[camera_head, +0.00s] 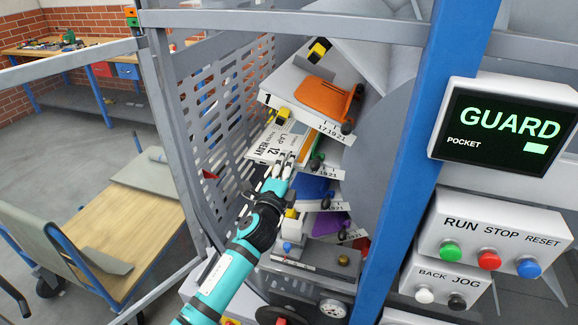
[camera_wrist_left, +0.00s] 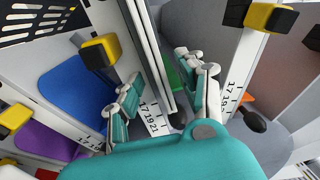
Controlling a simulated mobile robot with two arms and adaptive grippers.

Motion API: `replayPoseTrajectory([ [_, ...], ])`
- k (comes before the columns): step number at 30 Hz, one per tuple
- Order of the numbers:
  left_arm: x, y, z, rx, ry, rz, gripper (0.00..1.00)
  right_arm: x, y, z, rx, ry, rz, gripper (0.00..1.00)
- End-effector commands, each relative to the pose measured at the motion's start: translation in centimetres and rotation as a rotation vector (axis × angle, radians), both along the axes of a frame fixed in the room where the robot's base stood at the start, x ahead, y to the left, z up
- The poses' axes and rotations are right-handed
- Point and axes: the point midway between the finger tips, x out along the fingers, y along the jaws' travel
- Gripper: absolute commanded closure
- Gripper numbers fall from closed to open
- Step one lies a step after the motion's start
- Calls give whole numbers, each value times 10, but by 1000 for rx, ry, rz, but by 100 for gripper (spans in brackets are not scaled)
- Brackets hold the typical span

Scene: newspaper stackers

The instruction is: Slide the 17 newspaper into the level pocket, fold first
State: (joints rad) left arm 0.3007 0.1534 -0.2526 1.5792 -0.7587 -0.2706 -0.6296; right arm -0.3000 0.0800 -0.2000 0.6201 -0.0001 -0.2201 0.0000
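A white printed piece marked "LAP 12 HEAVY" (camera_head: 262,147) lies slanted among the stacked pockets; I cannot tell whether it is the 17 newspaper. My left gripper (camera_head: 279,169) reaches in at its lower right edge. In the left wrist view my left gripper (camera_wrist_left: 165,85) has its fingers apart, one on each side of a thin striped white slab (camera_wrist_left: 144,45); contact is unclear. The pockets have orange (camera_head: 327,97), green (camera_head: 316,160), blue (camera_head: 310,188) and purple (camera_head: 333,222) parts, with scales marked 17, 19, 21. Which pocket is level is unclear. My right gripper is out of view.
A perforated grey guard panel (camera_head: 222,95) stands left of the pockets, and a blue post (camera_head: 410,150) right. Further right are the GUARD screen (camera_head: 505,125) and button boxes (camera_head: 490,245). Yellow blocks (camera_wrist_left: 100,50) stick out near the fingers, leaving little room.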

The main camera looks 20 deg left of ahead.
Motion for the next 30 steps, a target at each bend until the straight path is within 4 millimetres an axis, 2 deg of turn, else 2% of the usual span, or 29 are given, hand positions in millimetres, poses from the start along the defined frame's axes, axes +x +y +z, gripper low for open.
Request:
replayPoseTrajectory([
  [11, -1, 0, 0, 0, 1, 1, 61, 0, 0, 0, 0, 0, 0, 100],
  [30, -32, 1, 0, 1, 0, 0, 61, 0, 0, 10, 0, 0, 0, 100],
])
